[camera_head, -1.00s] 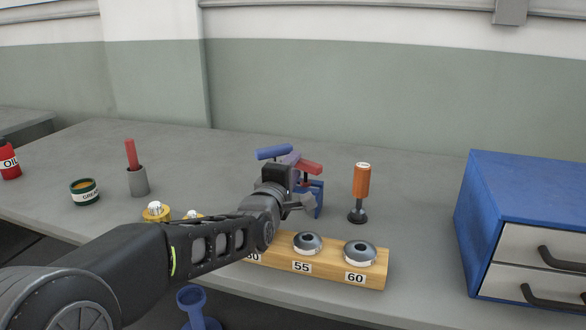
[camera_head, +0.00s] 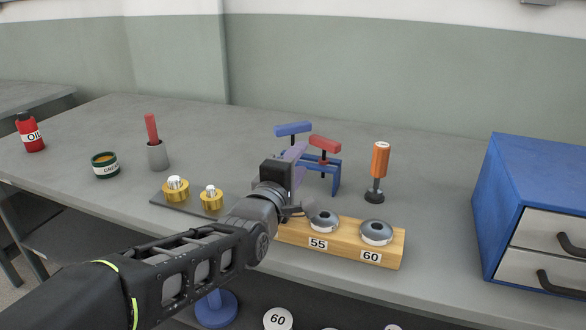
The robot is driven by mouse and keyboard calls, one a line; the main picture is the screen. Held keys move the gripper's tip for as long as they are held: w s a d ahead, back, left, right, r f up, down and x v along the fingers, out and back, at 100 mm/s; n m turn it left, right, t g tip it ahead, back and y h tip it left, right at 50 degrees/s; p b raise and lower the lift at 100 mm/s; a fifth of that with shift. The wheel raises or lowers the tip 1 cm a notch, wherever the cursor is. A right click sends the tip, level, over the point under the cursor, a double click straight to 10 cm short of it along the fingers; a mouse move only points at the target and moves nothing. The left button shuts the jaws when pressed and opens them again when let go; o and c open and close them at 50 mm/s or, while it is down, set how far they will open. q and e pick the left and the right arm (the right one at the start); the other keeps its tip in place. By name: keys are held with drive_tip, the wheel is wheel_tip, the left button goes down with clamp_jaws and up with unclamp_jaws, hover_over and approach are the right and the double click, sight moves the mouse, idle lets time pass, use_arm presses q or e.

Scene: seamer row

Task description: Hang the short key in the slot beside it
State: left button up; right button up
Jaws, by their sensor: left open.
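A blue stand (camera_head: 336,178) on the bench holds T-handled keys: one with a blue handle (camera_head: 293,129) at the back and one with a red handle (camera_head: 325,144) at the right. A purple handle (camera_head: 294,152) shows just above my left gripper (camera_head: 297,207); its shaft is hidden. I cannot tell which key is the short one or see the slots clearly. The left gripper is open in front of the stand's left part, and it hides that part. I cannot tell whether it touches the purple key. My right gripper is out of view.
A wooden block (camera_head: 342,245) with metal rings labelled 55 and 60 lies in front. An orange-handled tool (camera_head: 380,160) stands right of the stand, with a blue drawer cabinet (camera_head: 540,175) beyond. Brass parts (camera_head: 175,189), a grease tin (camera_head: 105,166) and an oil bottle (camera_head: 30,133) are left.

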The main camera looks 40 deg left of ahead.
use_arm(q)
drive_tip(key=shift+v, duration=1.55)
